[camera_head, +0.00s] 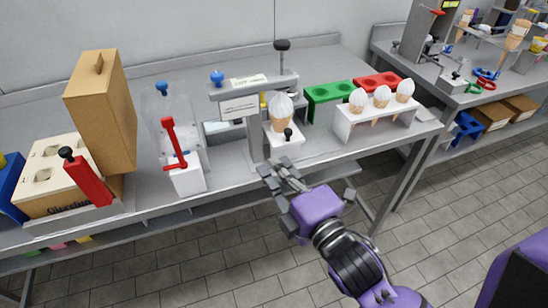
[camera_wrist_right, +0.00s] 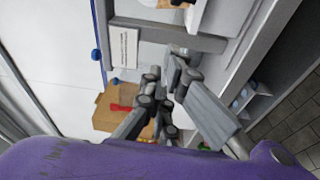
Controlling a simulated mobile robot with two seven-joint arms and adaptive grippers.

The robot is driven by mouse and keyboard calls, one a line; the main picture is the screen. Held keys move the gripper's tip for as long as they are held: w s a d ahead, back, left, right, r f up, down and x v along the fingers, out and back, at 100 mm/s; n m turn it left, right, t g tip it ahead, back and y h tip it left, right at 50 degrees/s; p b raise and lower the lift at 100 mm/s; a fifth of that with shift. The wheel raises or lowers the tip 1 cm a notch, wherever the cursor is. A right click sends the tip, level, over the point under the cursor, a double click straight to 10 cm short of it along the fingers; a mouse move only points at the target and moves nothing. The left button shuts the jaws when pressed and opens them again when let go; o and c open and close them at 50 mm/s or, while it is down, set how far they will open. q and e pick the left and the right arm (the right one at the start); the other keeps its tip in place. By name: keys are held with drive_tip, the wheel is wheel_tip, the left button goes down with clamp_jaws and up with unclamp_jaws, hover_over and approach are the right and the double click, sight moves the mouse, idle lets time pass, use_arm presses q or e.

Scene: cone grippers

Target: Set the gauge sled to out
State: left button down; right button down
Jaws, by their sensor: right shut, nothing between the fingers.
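The gauge is a grey frame (camera_head: 252,92) with a crossbar, white labels and a black-knobbed plunger on top. A white sled block with a black knob (camera_head: 288,133) sits at its foot, at the table's front edge. A cone with white ice cream (camera_head: 281,112) stands upright on the sled. My right gripper (camera_head: 274,173) is shut and empty, just in front of and below the sled; I cannot tell whether it touches it. In the right wrist view its fingers (camera_wrist_right: 166,92) are together beside the gauge frame (camera_wrist_right: 188,38). My left gripper is out of view.
A white rack (camera_head: 372,124) with several cones stands right of the gauge, with green and red holders behind. The floor in front is clear.

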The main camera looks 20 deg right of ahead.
sight(274, 142)
drive_tip(key=w, duration=0.2)
drive_tip(key=w+p, duration=0.1)
drive_tip(key=w, duration=0.2)
drive_tip(key=w+d, duration=0.1)
drive_tip(key=w, duration=0.2)
drive_tip(key=shift+r+p, duration=0.1)
drive_tip(key=shift+p, duration=0.2)
drive_tip(key=shift+d, duration=0.35)
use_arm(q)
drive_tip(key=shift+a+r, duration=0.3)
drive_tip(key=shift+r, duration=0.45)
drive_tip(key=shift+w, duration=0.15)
